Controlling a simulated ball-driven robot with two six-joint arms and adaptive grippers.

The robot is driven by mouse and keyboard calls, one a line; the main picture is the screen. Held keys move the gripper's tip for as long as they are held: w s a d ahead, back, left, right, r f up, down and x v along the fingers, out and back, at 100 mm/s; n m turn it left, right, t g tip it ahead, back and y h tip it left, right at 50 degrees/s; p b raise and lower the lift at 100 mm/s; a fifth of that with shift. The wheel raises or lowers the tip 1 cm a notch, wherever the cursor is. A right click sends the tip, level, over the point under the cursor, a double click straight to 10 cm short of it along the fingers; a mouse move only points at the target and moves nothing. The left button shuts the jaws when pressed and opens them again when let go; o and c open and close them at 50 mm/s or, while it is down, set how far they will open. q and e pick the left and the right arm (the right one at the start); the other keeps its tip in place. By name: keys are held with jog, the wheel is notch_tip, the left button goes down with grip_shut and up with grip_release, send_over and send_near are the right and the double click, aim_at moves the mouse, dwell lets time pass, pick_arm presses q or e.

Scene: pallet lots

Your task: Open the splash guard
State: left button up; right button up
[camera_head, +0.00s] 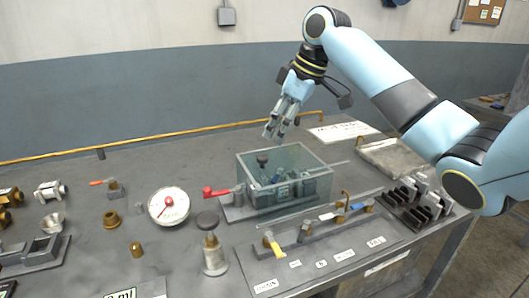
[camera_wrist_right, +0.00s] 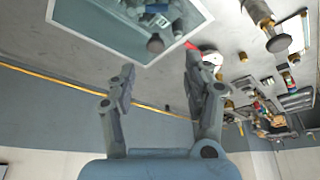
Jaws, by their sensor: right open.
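The splash guard (camera_head: 312,163) is a clear, box-shaped cover on the bench in the middle of the head view. It appears closed over several small parts, with a dark round knob (camera_head: 262,159) showing at its left side. The guard's pale rim (camera_wrist_right: 95,38) also shows at the top of the right wrist view. My right gripper (camera_head: 274,131) is open and empty, above and behind the guard, apart from it. Its two spread fingers (camera_wrist_right: 157,68) also show in the right wrist view, with nothing between them. My left gripper is out of view.
A red-handled lever (camera_head: 216,191) sits left of the guard. A round white gauge (camera_head: 169,206) and a black-topped post (camera_head: 211,246) stand further left. A valve strip with yellow and blue handles (camera_head: 310,232) lies in front. A black rack (camera_head: 415,205) is at right. A yellow pipe (camera_head: 160,137) runs behind.

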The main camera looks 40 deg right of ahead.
aim_at(263, 157)
jog(key=x, duration=0.4)
jog(key=w+x, duration=0.1)
jog(key=x, duration=0.4)
jog(key=shift+w+d, duration=0.1)
jog(key=shift+w, duration=0.05)
grip_shut()
